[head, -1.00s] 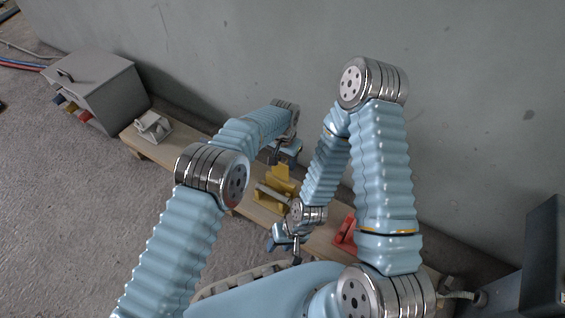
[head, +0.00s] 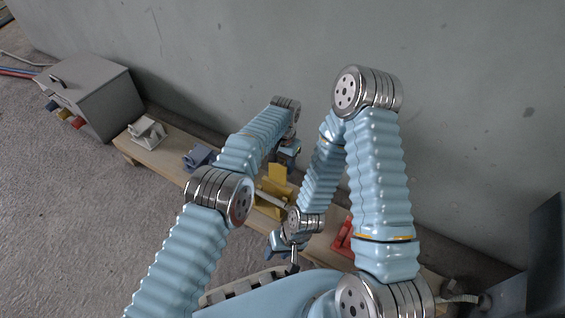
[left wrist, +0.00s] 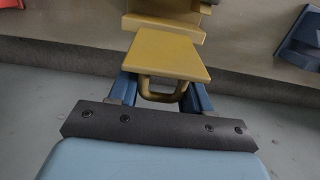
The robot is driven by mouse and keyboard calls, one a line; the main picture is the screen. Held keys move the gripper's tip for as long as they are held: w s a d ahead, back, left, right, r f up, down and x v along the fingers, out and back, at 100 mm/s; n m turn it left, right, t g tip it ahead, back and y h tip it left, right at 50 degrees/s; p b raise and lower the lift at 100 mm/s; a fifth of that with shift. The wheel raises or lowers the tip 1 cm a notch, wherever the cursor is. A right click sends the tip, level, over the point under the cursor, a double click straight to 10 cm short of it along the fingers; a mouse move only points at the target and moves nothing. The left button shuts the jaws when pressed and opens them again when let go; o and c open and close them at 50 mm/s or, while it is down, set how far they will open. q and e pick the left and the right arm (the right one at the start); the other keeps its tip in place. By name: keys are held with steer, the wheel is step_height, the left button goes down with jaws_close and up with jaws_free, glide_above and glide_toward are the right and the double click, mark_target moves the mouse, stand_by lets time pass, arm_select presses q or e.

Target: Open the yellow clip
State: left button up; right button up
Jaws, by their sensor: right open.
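The yellow clip (head: 278,173) stands on the wooden board with a flat plate raised, partly hidden by my arms. In the left wrist view its yellow plate (left wrist: 168,55) is close, with a looped handle (left wrist: 162,92) below it. In the head view my left gripper (head: 288,152) is just behind the clip's raised plate. My right gripper (head: 282,243) is open and empty, at the board's near side.
A blue clip (head: 199,157) and a white clip (head: 146,131) are on the wooden board (head: 168,162) to the left, a red clip (head: 342,236) to the right. A grey box (head: 92,92) stands beyond the left end. The grey wall (head: 230,50) runs close behind.

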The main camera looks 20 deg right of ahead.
arm_select(q)
steer(key=shift+o, duration=1.4)
step_height(320, 180, up, 8)
steer(key=shift+w+d+p, duration=0.1)
steer(key=shift+d+p, duration=0.05)
steer(key=shift+p, duration=1)
step_height(320, 180, up, 6)
steer(key=p, duration=0.5)
steer(key=shift+w+f, duration=0.1)
steer(key=shift+f, duration=0.05)
steer(key=shift+f, duration=0.1)
